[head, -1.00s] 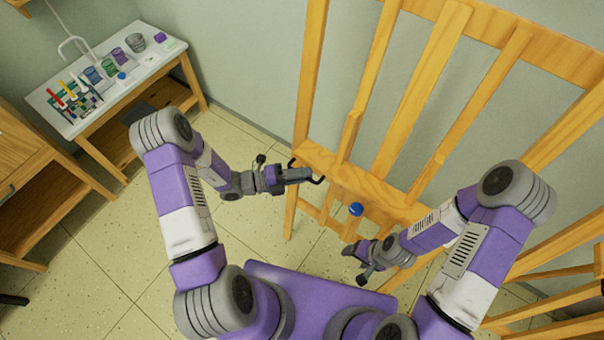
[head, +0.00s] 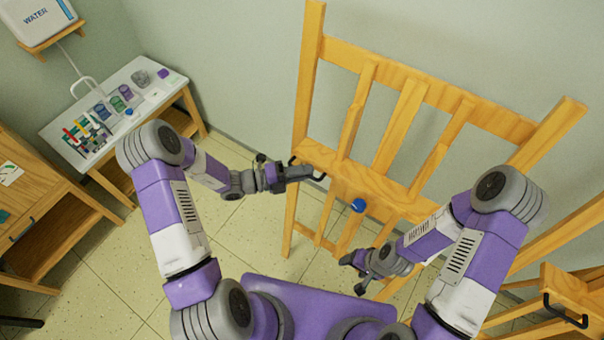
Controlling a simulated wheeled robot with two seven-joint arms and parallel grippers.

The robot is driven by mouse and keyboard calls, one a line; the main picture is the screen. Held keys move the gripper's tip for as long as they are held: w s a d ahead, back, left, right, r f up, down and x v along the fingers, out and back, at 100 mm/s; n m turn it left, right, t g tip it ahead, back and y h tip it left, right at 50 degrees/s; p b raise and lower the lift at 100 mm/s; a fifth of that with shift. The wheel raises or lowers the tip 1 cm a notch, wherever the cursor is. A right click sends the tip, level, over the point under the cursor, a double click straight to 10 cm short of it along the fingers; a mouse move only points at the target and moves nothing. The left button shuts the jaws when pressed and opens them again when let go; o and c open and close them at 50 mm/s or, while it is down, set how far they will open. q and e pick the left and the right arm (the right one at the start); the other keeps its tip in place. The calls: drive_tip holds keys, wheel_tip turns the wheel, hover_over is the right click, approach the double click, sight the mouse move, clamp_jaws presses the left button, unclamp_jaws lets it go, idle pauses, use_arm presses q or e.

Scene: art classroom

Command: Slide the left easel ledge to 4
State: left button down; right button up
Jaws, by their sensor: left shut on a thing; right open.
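The wooden left easel (head: 309,75) stands in front of me with its ledge (head: 385,190) across it. A blue knob (head: 358,205) sits at the front of the ledge. A black handle (head: 321,178) is fixed at the ledge's left part. My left gripper (head: 303,173) is shut on this handle and covers its middle. My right gripper (head: 352,274) is open and empty, below and in front of the ledge, apart from the easel. I cannot make out any scale number on the easel.
A second wooden easel ledge with a black handle (head: 567,318) is at the lower right. A white-topped table (head: 150,105) with jars and tubes stands at the back left, below a water tank (head: 40,17). A wooden cabinet (head: 45,200) is at the left. Tiled floor lies between.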

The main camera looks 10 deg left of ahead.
use_arm(q)
drive_tip(key=shift+w+r, duration=0.15)
drive_tip(key=shift+r, duration=0.4)
drive_tip(key=c, duration=1.2)
unclamp_jaws()
drive_tip(key=shift+f, duration=0.1)
drive_tip(key=shift+s+a, duration=0.2)
drive_tip(key=shift+a, duration=0.2)
drive_tip(key=v, duration=0.6)
drive_tip(key=shift+s+a, duration=0.2)
drive_tip(key=shift+a, duration=0.1)
